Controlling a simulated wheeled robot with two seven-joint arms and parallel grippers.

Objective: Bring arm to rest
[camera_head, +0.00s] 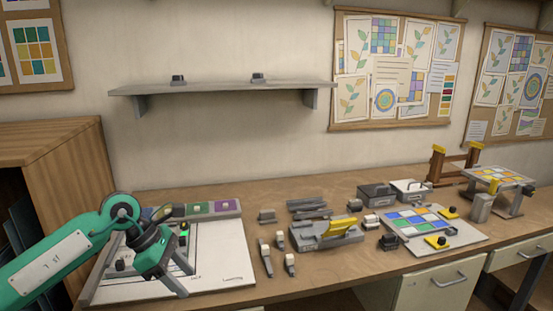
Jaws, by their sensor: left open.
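My left arm (60,259) is green and comes in from the left. My left gripper (182,271) is low over the white board (222,250) at the left end of the bench. It is open, with grey fingers spread apart and nothing seen between them. My right gripper is not in view.
The wooden bench (290,200) holds several small grey tools and a grey tray with a yellow part (340,228). A board with coloured tiles (425,224) and a tilted stand (499,175) are at right. A shelf (220,88) hangs above. A wooden cabinet (75,165) stands left.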

